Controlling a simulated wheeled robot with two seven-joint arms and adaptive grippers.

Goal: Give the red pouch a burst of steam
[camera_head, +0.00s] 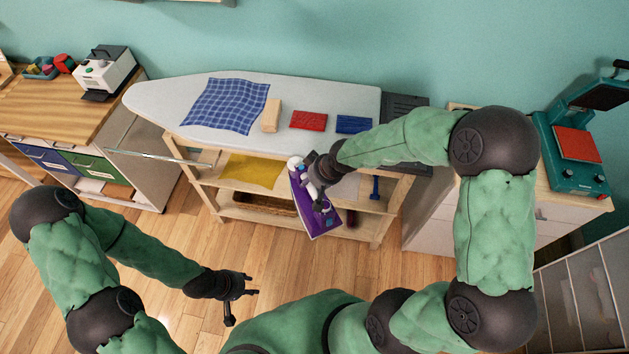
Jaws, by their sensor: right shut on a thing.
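The red pouch (309,120) lies flat on the ironing board (160,101), between a tan wooden block (270,116) and a blue pouch (353,124). My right gripper (314,184) is shut on a purple and white steam iron (318,219). It holds the iron in front of the board's near edge, below the red pouch in the picture and apart from it. The iron is tilted, and the gripper partly hides it. My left gripper (250,287) is open and empty over the wooden floor, well away from the board.
A blue checked cloth (227,104) covers the board's left part. A dark rest (405,106) is at its right end. A yellow cloth (252,173) lies on the shelf below.

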